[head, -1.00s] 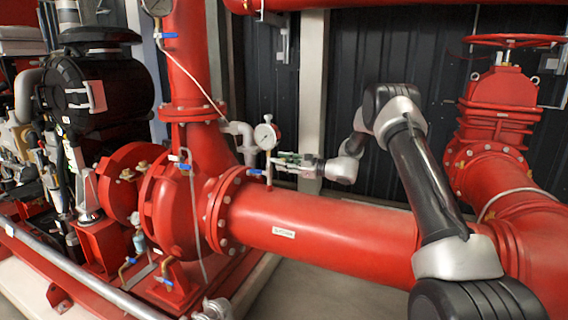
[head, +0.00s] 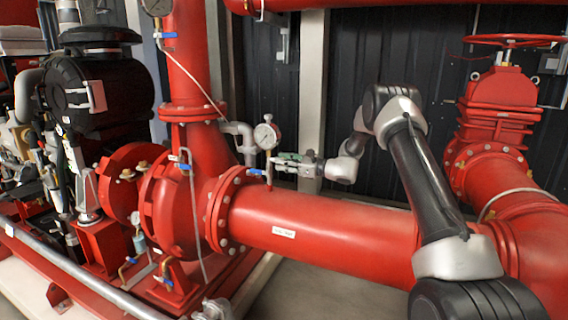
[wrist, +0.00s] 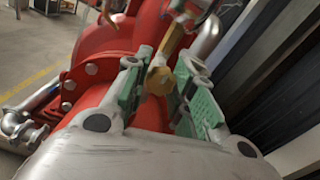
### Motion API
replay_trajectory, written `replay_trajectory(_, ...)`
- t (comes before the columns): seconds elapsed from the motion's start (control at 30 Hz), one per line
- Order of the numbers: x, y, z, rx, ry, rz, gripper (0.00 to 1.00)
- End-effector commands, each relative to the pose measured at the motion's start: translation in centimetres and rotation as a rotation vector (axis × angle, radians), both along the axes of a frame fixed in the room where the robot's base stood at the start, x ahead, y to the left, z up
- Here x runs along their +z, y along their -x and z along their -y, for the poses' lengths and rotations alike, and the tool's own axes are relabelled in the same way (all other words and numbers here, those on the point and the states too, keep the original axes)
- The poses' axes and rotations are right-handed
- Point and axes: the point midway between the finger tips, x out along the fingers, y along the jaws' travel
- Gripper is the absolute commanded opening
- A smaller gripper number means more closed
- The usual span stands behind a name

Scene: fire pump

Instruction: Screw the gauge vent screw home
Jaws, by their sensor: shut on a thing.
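The pressure gauge (head: 266,136) has a round white dial and stands above the red pipe, by the pump flange. My gripper (head: 279,161) reaches in from the right, level with the fittings just below the dial. In the wrist view my gripper (wrist: 160,82) has its two green-padded fingers on either side of a brass hex head, which I take as the vent screw (wrist: 160,80). The fingers are shut on it. A brass fitting (wrist: 175,38) shows just beyond the head. The screw's thread is hidden, so its depth cannot be told.
The large red pipe (head: 320,230) runs below my arm. A blue-handled valve (head: 257,172) sits left of my gripper. A pale post (head: 312,90) and dark wall panels (head: 350,60) stand behind. A red handwheel valve (head: 500,95) stands at the right.

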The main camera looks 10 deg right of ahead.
Motion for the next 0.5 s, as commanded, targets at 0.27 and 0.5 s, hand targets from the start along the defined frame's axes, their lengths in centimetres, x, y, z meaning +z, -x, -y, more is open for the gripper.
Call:
replay_trajectory(0.27,-0.21,0.03,0.1,-0.002,0.002,-0.004,0.48)
replay_trajectory(0.5,-0.12,0.12,0.19,0.0,0.002,-0.001,0.48)
